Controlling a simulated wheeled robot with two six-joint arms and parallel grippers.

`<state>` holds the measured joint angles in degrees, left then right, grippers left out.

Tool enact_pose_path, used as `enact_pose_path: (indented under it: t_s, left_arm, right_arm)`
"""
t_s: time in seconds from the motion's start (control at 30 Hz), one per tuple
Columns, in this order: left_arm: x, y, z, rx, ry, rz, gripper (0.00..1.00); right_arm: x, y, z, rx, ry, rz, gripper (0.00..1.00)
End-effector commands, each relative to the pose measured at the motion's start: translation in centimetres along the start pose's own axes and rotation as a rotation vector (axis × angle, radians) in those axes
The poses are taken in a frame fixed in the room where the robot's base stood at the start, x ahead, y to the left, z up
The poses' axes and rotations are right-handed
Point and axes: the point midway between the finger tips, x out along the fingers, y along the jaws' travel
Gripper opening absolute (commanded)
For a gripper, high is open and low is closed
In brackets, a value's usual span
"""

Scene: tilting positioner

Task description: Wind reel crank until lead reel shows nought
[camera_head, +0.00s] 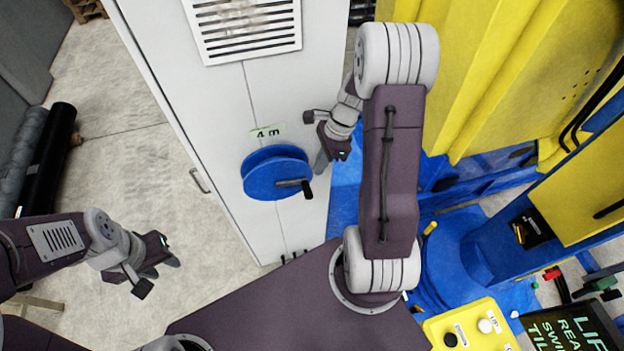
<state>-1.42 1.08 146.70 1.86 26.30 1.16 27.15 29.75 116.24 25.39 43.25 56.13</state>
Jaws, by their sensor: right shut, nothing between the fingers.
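The blue lead reel (262,180) is mounted on the front of a pale cabinet. Its crank (292,183) sticks out to the right and ends in a black handle (307,189). A small label above the reel (268,132) reads "4 m". My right gripper (320,164) is shut and empty, just above and to the right of the crank handle and apart from it. My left gripper (172,263) hangs over the floor left of the cabinet, away from the reel; its finger gap is not clear.
The pale cabinet (225,110) has a vent grille (245,28) above the reel. Yellow and blue machinery (480,70) stands close on the right, with a yellow button box (470,328) and a display (572,330) at lower right. Floor between is clear.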

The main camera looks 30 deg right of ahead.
Motion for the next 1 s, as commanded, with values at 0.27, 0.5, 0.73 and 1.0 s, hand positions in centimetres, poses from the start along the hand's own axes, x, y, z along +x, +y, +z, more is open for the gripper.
enact_pose_path:
  t_s: [0.27, 0.5, 0.73, 1.0]
  left_arm:
    - [-0.9, 0.0, -0.1, 0.0, 0.0, 0.0, 0.36]
    - [-1.0, 0.0, -0.1, 0.0, 0.0, 0.0, 0.36]
    - [-1.0, 0.0, -0.1, 0.0, 0.0, 0.0, 0.36]
    - [-0.3, 0.0, -0.1, 0.0, 0.0, 0.0, 0.36]
  right_arm:
    - [5.5, 0.2, 0.1, 0.0, 0.0, 0.005, 0.0]
    - [7.8, 0.1, 0.0, -0.001, 0.001, 0.001, 0.0]
    - [8.0, 0.0, 0.0, -0.002, 0.002, -0.001, 0.0]
    - [8.3, 0.0, -0.2, 0.0, -0.016, -0.001, 0.0]
